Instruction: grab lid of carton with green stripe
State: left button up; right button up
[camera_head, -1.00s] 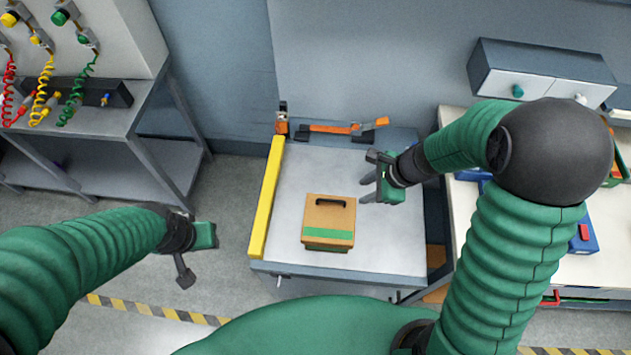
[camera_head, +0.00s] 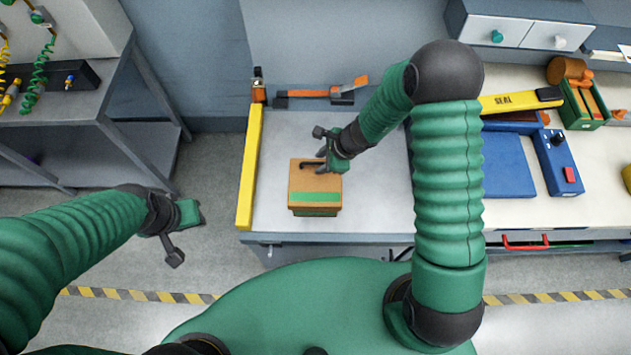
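A brown carton (camera_head: 303,180) with a green stripe (camera_head: 315,197) across its top stands on the light work surface (camera_head: 375,205). A dark handle (camera_head: 308,162) lies on its lid near the far edge. My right gripper (camera_head: 322,160) is over the far right part of the lid, at the right end of the handle. Its fingers look apart and partly cover the handle; I cannot tell whether they touch it. My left gripper (camera_head: 190,212) hangs empty over the floor, left of the work surface; its fingers do not show clearly.
A yellow bar (camera_head: 249,168) edges the work surface on the left. An orange and black tool (camera_head: 320,94) lies at its back. On the right bench are a yellow SEAL tool (camera_head: 515,100), a blue box (camera_head: 556,160) and a green crate (camera_head: 583,110). The surface around the carton is clear.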

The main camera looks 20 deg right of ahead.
jog(key=shift+w+a+f, duration=0.2)
jog(key=shift+w+f, duration=0.05)
jog(key=shift+f, duration=0.1)
jog(key=shift+s+d, duration=0.1)
grip_shut()
dwell(1.1)
